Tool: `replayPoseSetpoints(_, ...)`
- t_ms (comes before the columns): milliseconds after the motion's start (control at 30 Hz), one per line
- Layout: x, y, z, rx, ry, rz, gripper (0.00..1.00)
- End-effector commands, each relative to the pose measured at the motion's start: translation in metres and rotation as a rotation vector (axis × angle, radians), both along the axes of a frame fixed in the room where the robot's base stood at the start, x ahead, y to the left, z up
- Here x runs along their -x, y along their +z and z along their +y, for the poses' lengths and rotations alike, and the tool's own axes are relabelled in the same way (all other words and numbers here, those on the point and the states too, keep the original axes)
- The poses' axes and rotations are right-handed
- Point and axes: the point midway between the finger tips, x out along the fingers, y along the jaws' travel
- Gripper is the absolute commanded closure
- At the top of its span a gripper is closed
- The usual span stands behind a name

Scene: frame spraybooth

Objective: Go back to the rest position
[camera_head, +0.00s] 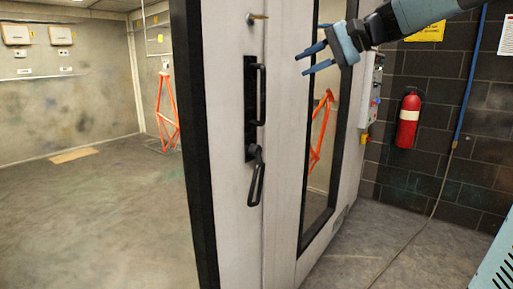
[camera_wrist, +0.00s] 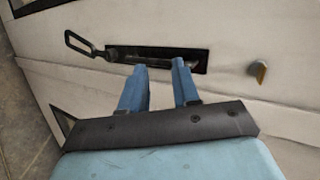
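My gripper (camera_head: 314,59) is at the upper middle of the head view, in front of the white door's window and to the right of the black door handle (camera_head: 262,95). Its two blue fingers are spread apart with nothing between them. In the wrist view my gripper (camera_wrist: 158,72) also shows open, its fingertips pointing toward the handle plate (camera_wrist: 185,57). The head view shows a clear sideways gap between fingers and handle. A black lever (camera_head: 256,178) hangs below the handle, tilted.
The white door (camera_head: 233,150) stands open, with the booth's bare floor (camera_head: 100,200) at left. A fire extinguisher (camera_head: 408,118) and control box (camera_head: 372,90) are at right. A cable (camera_head: 425,225) runs down to the floor.

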Motion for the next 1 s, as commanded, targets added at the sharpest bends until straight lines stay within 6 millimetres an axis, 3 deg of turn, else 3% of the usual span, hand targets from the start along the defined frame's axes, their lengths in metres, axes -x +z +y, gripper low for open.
replayPoseSetpoints(33, 0.019, -0.017, 0.001, 0.068, -0.008, 0.004, 0.69)
replayPoseSetpoints(267, 0.090, -0.096, -0.016, 0.394, -0.034, -0.002, 0.69)
replayPoseSetpoints(600, 0.184, -0.199, -0.068, 0.866, -0.011, -0.100, 0.69)
replayPoseSetpoints(800, 0.216, -0.235, -0.094, 1.061, 0.020, -0.174, 0.69)
replayPoseSetpoints(1000, 0.226, -0.248, -0.104, 1.130, 0.037, -0.204, 0.69)
